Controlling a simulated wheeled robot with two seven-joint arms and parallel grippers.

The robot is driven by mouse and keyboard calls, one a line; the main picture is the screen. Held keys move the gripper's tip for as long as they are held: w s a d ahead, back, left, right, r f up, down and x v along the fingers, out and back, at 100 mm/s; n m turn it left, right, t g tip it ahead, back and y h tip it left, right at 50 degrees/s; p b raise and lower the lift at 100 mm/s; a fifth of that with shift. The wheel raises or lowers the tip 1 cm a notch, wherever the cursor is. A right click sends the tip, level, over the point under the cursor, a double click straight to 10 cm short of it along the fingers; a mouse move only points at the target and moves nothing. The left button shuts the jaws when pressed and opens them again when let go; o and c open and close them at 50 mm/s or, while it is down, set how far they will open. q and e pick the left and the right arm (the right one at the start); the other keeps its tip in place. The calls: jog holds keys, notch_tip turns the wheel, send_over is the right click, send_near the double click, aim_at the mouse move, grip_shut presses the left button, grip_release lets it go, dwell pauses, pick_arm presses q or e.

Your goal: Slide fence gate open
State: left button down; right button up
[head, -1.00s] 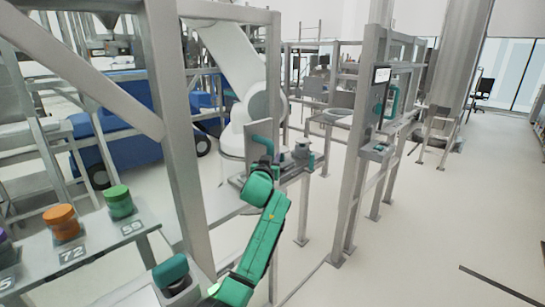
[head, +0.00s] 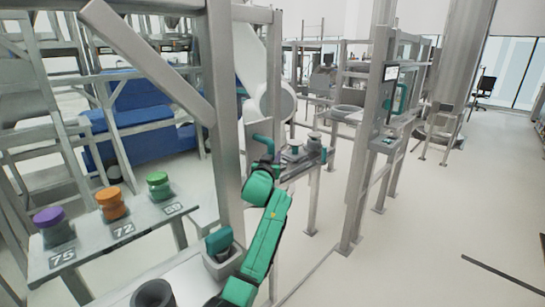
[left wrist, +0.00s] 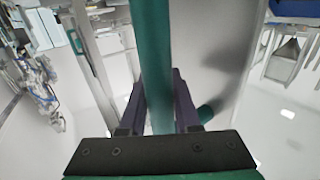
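The fence gate's grey upright (head: 275,85) stands right of a nearer thick grey post (head: 222,110) in the head view. A teal handle (head: 264,141) sticks out beside the upright. My green left arm reaches up to it, and its gripper (head: 262,160) is at the handle, its fingers mostly hidden there. In the left wrist view, the dark fingers of my left gripper (left wrist: 159,100) lie on both sides of the vertical teal handle bar (left wrist: 153,50) and look shut on it. An opening shows between the gate upright and the right grey post (head: 362,150). My right gripper is out of view.
A grey shelf (head: 160,225) with purple, orange and green-lidded jars stands at lower left. A dark cup (head: 153,294) sits on a nearer surface. A workbench (head: 306,165) stands behind the opening.

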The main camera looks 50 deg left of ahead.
pick_arm(q)
jog(key=c, duration=0.6)
grip_release()
jog(key=shift+w, duration=0.1)
jog(key=b+v, duration=0.2)
jog(key=v, duration=1.2)
jog(key=shift+s+d+b, duration=0.1)
jog(key=shift+s+b, duration=0.15)
jog(key=shift+b, duration=0.1)
